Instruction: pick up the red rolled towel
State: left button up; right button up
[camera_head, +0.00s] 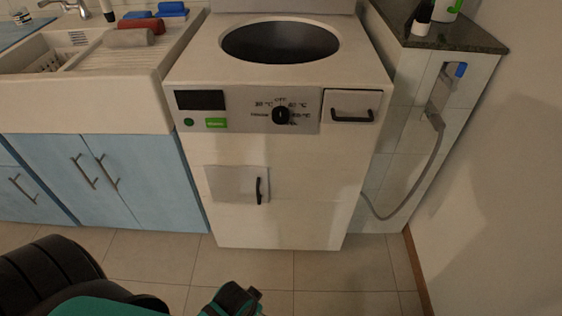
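The red rolled towel (141,25) lies on the ribbed drainboard of the white sink (120,90), at the upper left. A grey rolled towel (130,38) lies just in front of it, and blue rolled towels (172,9) lie behind it. Black and teal parts of my own arms show low at the bottom left and bottom centre, far from the towels. No fingertips of my left or right gripper can be made out.
A white machine with a round open basin (280,42), a dial and a drawer stands right of the sink. Blue cabinets (100,180) are below the sink. A dark counter (450,35) with bottles and a hose (425,160) is at right. The tiled floor in front is clear.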

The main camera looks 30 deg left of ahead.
aim_at(157, 25)
jog(key=u, duration=1.7)
